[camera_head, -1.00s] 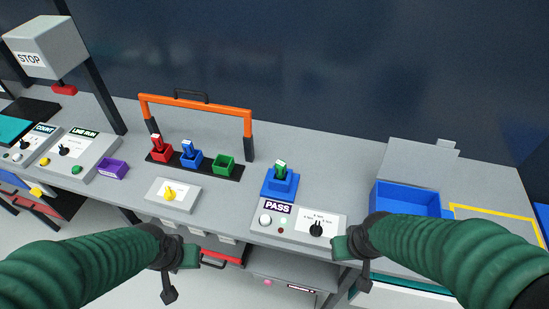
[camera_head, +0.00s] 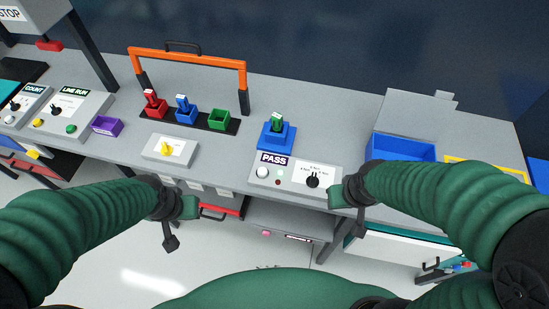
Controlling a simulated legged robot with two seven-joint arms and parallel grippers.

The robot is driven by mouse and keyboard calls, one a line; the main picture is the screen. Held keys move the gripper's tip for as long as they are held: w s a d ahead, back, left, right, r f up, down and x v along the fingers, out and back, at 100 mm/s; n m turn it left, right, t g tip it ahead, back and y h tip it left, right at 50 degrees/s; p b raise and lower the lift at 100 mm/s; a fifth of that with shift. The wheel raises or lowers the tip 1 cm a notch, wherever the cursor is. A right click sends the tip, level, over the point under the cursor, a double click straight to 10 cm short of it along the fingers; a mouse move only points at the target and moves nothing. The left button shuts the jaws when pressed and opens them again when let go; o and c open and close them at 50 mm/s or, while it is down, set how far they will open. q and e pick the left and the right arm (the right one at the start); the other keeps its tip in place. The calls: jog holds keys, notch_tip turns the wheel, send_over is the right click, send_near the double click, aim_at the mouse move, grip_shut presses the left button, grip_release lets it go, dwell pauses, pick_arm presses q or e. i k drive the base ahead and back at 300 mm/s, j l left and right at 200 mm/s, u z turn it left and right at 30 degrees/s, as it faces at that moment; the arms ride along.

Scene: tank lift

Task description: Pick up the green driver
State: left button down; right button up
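The green driver (camera_head: 277,120) stands upright in a blue stepped stand (camera_head: 276,138) behind the PASS panel. Only its green top shows; its lower part is hidden in the stand. My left gripper (camera_head: 180,222) is in front of the bench's front edge, left of and well apart from the driver. My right gripper (camera_head: 346,200) is at the front edge, right of and nearer than the driver, not touching it. Both grippers look empty, but their finger gaps are not clear.
A rack under an orange frame (camera_head: 190,57) holds a red driver (camera_head: 152,99), a blue driver (camera_head: 183,104) and an empty green holder (camera_head: 219,120). The PASS panel (camera_head: 296,176) lies in front of the stand. A blue bin (camera_head: 400,148) is at right.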

aim_at(276, 118)
jog(key=i+j, duration=0.5)
jog(key=j, duration=0.15)
jog(key=i+j, duration=0.55)
